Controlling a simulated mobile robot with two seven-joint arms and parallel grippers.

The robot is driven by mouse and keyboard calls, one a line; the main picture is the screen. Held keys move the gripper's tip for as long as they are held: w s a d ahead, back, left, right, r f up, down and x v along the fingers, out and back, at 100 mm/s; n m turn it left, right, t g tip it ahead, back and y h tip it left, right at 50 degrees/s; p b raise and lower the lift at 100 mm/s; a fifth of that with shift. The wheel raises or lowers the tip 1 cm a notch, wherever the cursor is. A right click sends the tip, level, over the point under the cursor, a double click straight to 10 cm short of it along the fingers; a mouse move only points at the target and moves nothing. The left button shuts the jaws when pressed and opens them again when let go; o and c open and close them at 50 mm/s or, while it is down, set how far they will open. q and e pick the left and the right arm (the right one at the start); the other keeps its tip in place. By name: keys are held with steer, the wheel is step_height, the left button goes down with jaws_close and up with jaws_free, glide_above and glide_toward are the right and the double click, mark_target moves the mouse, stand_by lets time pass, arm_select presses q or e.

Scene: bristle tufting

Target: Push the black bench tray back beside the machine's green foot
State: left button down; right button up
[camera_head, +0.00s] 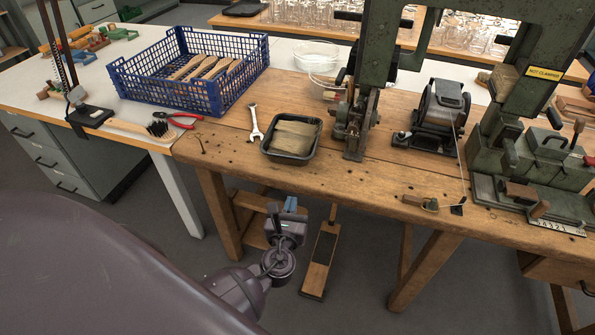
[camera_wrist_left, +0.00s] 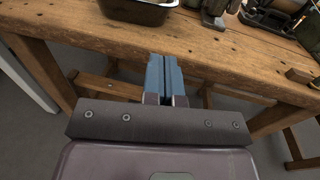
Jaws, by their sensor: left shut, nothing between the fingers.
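The black bench tray (camera_head: 313,151) sits on the wooden bench, left of the machine's green foot (camera_head: 356,140), with a small gap between them. It holds a tan block of bristle-like material (camera_head: 296,138). My left gripper (camera_head: 291,205) is in front of the bench edge, apart from the tray and nearer to me. Its blue fingers are shut together with nothing between them. In the left wrist view the fingers (camera_wrist_left: 165,78) point towards the bench edge, and the tray (camera_wrist_left: 140,10) is cut off at the top. My right gripper is not in view.
A wrench (camera_head: 256,123) lies just left of the tray. A blue crate (camera_head: 185,85) holding wooden brush backs, red pliers (camera_head: 182,121) and a brush (camera_head: 150,129) are further left. A small motor unit (camera_head: 440,108) stands right of the foot. The bench front edge (camera_head: 300,172) lies between gripper and tray.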

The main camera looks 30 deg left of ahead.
mark_target(302, 160)
arm_select(q)
steer(key=x, duration=1.2)
steer(key=shift+w, duration=0.2)
steer(key=shift+w+a, duration=0.3)
steer(key=shift+w, duration=0.35)
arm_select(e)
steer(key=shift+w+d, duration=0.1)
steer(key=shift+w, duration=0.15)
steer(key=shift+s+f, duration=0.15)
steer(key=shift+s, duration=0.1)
